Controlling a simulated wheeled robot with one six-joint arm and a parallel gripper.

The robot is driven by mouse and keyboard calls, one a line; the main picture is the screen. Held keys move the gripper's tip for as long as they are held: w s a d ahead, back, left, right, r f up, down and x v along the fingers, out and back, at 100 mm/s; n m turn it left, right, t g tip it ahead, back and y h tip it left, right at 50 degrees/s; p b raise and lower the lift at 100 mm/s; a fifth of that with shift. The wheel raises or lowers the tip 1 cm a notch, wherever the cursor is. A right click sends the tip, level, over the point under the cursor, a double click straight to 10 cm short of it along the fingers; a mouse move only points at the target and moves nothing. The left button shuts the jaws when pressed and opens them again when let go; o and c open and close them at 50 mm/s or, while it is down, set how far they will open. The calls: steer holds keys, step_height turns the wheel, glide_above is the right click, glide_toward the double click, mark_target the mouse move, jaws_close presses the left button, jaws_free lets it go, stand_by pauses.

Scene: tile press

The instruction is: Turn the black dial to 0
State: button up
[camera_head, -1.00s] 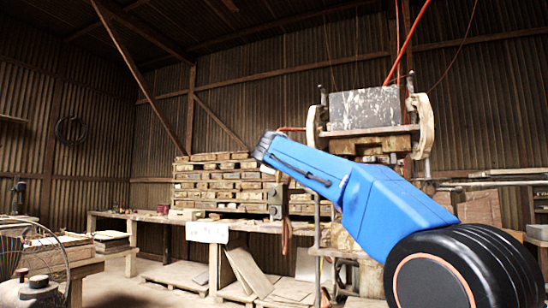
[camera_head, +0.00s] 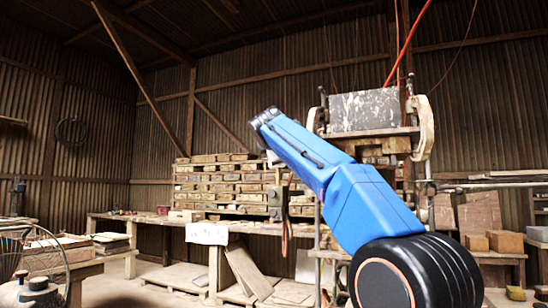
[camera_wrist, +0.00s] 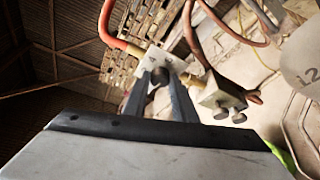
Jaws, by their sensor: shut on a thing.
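In the wrist view, the black dial (camera_wrist: 160,76) sits on a pale plate (camera_wrist: 153,58) with dark marks, too small to read surely. My gripper (camera_wrist: 161,80) has its two dark fingers closed on the dial, one on each side. The fingers cover part of the dial, and I cannot tell which number it points to. In the head view my blue arm reaches up and left, and neither my fingers nor the dial can be made out.
In the wrist view, an orange hose (camera_wrist: 117,42) runs close by the plate, and a metal box with two round knobs (camera_wrist: 222,100) is just right of it. In the head view, a wooden bench (camera_head: 140,217) and stacked boards (camera_head: 215,170) stand behind my arm.

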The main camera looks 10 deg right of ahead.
steer(key=shift+n, duration=0.4)
steer(key=o, duration=1)
steer(key=shift+w, duration=0.1)
steer(key=shift+o, duration=0.2)
steer(key=v, duration=1.7)
steer(key=shift+r, duration=0.3)
steer(key=shift+a, duration=0.1)
